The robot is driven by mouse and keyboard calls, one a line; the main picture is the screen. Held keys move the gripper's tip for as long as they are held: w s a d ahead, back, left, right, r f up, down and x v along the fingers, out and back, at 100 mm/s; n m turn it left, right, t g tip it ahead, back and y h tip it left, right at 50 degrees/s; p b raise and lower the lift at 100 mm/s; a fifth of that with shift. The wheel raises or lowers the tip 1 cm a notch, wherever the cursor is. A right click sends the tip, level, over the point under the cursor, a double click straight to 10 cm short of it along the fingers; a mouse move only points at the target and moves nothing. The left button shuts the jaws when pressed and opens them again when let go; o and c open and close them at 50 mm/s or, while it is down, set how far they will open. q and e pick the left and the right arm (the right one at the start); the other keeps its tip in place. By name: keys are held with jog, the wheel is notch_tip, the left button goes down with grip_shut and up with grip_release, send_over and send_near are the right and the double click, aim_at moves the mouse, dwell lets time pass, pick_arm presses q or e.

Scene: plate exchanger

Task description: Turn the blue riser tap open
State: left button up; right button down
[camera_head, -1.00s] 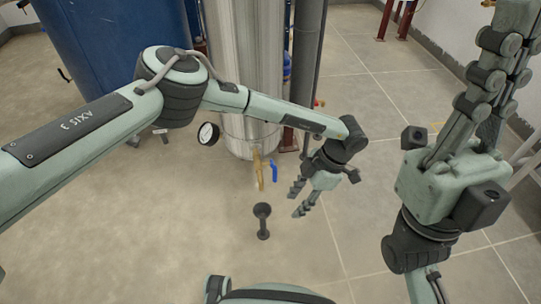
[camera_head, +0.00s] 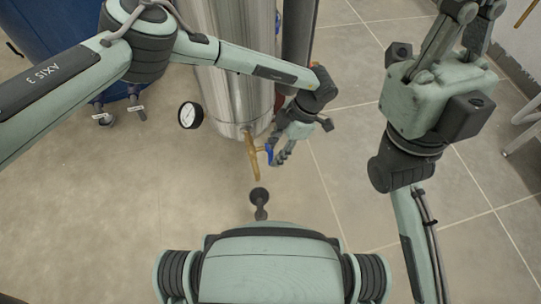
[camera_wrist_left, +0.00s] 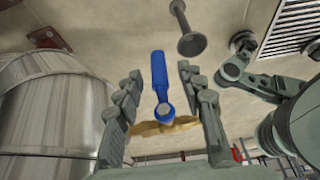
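The blue riser tap (camera_head: 269,153) is a small blue lever on a brass fitting (camera_head: 253,157) at the foot of the silver vessel. In the left wrist view the blue lever (camera_wrist_left: 159,75) points up the picture, with its round pivot nearest me. My left gripper (camera_head: 279,157) is at the lever, partly hiding it in the head view. In the left wrist view my left gripper's fingers (camera_wrist_left: 158,85) are open, one on each side of the lever, with visible gaps. My right gripper (camera_head: 474,22) is far to the right, fingers pointing up; its tips are cut off.
The silver vessel (camera_head: 228,95) stands just behind the tap. A pressure gauge (camera_head: 190,115) is left of the fitting. A dark drain funnel (camera_head: 259,200) stands in front below it. A blue tank (camera_head: 65,55) is at the back left.

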aim_at(271, 157)
pick_arm(q)
jog(key=x, duration=0.3)
jog(key=shift+a+f, duration=0.1)
jog(key=shift+f, duration=0.05)
jog(key=shift+c, duration=0.3)
grip_shut()
